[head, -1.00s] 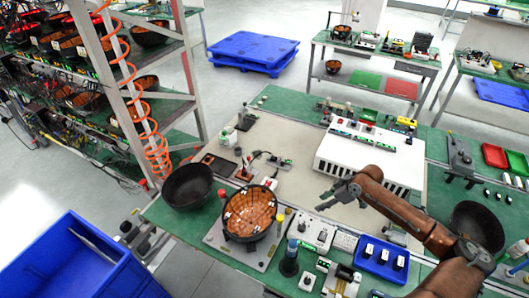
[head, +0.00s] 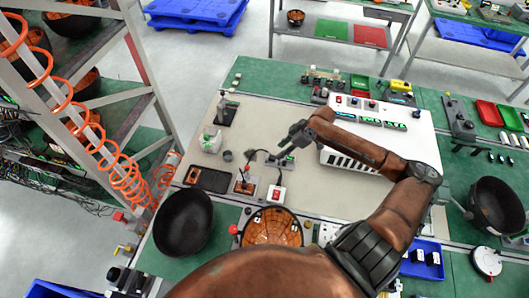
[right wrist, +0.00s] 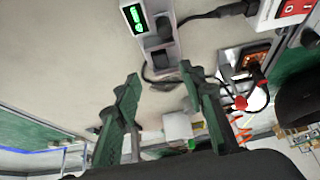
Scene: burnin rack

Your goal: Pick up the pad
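I cannot tell for certain which thing is the pad. A flat dark rectangular piece (head: 207,179) lies on the beige mat (head: 235,150) at the left. A small white-and-green item (head: 210,140) stands behind it. My right gripper (head: 290,136) is above the mat, to the right of both and apart from them. In the right wrist view, its two fingers (right wrist: 160,73) are spread with nothing between them. A module with a green display (right wrist: 150,32) lies beyond the fingertips there. My left gripper is not in view.
A white slotted unit (head: 385,130) stands right of the gripper. A red switch box (head: 277,192) and a small board (head: 245,183) are cabled on the mat. A black bowl (head: 183,222) stands front left, beside the orange coiled hose (head: 125,180).

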